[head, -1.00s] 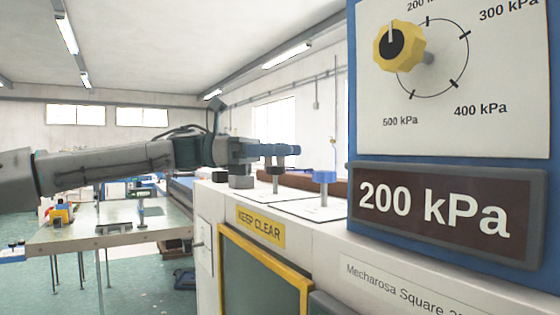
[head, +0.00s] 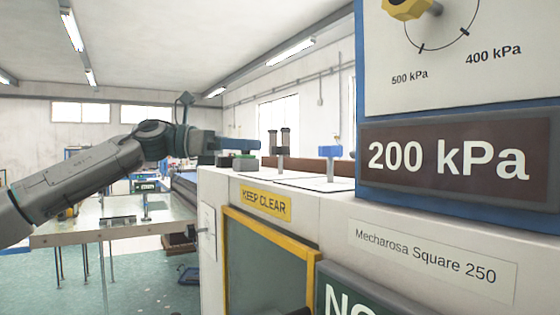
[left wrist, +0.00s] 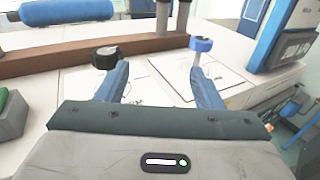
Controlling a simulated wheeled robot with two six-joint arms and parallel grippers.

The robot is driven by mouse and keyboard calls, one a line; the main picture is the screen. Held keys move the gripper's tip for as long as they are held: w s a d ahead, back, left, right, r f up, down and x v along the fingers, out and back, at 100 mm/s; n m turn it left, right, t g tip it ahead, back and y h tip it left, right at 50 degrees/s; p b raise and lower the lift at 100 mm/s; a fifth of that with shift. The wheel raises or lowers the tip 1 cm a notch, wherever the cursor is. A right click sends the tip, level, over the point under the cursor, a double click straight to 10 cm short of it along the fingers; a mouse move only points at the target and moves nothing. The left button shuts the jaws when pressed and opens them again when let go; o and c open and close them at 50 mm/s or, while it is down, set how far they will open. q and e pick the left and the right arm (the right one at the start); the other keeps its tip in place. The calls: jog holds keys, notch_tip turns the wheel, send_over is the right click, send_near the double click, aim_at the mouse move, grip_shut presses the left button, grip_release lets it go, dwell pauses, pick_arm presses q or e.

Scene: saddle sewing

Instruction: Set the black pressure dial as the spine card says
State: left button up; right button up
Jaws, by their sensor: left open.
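A round black dial (left wrist: 104,56) stands on a white plate in the left wrist view, just beyond the tip of my gripper's left finger. My left gripper (left wrist: 160,82) is open and empty, with its blue fingers spread. In the head view the gripper (head: 242,145) is over the left part of the white machine top. I cannot surely pick out the black dial in the head view. A dark display (head: 448,162) reads "200 kPa". I cannot identify a spine card in either view. My right gripper is out of view.
A blue knob (left wrist: 201,44) stands just beyond the right fingertip; it also shows in the head view (head: 331,152). Dark-topped posts (head: 285,140) rise nearby. A yellow knob (head: 405,8) sits on the kPa scale, partly cut off.

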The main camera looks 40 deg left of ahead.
aim_at(280, 150)
pick_arm(q)
jog(key=w+a+n+t, duration=0.1)
jog(key=w+a+y+p, duration=0.1)
jog(key=a, duration=0.1)
jog(key=w+a+f+n+t+y, duration=0.1)
jog(key=shift+w+a+n+t, duration=0.25)
jog(key=shift+a+n+t, duration=0.05)
jog(key=shift+a, duration=0.05)
jog(key=p+x, duration=0.3)
jog(key=shift+r+p, duration=0.1)
jog(key=shift+p, duration=0.25)
pick_arm(e)
jog(key=s+f, duration=0.2)
jog(key=s, duration=0.5)
pick_arm(q)
jog(key=p+x, duration=0.3)
jog(key=p, duration=0.2)
jog(key=shift+w+d+r+p, duration=0.1)
jog(key=shift+w+d+p, duration=0.05)
jog(key=shift+w+p, duration=0.15)
jog(key=shift+w+d+p, duration=0.3)
jog(key=shift+w+p, duration=0.2)
jog(key=shift+p, duration=0.5)
jog(key=shift+w+f, duration=0.1)
jog(key=shift+f, duration=0.2)
pick_arm(e)
notch_tip(280, 150, up, 8)
jog(key=s, duration=0.1)
jog(key=shift+s+d, duration=0.15)
